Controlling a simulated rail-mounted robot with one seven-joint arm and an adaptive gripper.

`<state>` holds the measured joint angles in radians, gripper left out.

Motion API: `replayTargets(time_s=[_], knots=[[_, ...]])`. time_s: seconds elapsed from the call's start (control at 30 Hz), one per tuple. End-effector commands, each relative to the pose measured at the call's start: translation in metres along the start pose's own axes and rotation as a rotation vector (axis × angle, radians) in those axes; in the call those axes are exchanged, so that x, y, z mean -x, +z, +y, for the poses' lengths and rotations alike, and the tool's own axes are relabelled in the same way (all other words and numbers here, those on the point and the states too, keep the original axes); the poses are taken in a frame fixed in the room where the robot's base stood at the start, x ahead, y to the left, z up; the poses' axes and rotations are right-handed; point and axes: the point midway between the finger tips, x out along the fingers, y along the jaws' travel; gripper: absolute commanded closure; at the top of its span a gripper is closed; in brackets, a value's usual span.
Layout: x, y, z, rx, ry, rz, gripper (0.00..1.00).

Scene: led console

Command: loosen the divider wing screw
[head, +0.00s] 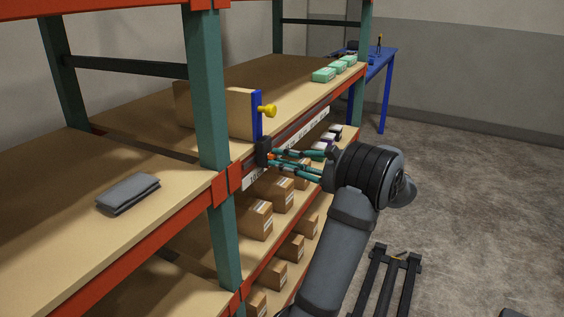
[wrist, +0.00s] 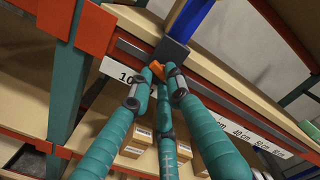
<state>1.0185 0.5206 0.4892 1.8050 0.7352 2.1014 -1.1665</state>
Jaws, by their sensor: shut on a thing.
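A blue upright divider (head: 257,115) stands at the shelf's front edge, with a dark clamp block (head: 263,151) at its foot. In the wrist view the dark block (wrist: 171,52) sits at the shelf edge, with the blue divider (wrist: 188,22) rising above it. A small orange wing screw (wrist: 158,70) shows just below the block, between my fingertips. My gripper (head: 273,157) reaches it from the front, its teal fingers closed together on the screw. In the wrist view the fingertips (wrist: 161,75) partly hide the screw.
A green rack post (head: 208,90) stands to the left. Cardboard boxes (head: 254,221) fill the shelf below. A folded grey cloth (head: 128,193) and green packs (head: 335,70) lie on the upper shelf.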

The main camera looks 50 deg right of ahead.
Motion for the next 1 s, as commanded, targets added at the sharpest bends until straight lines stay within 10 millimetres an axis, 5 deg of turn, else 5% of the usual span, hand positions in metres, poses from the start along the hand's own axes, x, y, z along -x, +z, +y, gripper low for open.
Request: replayTargets(time_s=[1.0], knots=[[0.0010, -0.0015, -0.0021, 0.257, -0.010, 0.002, 1.00]])
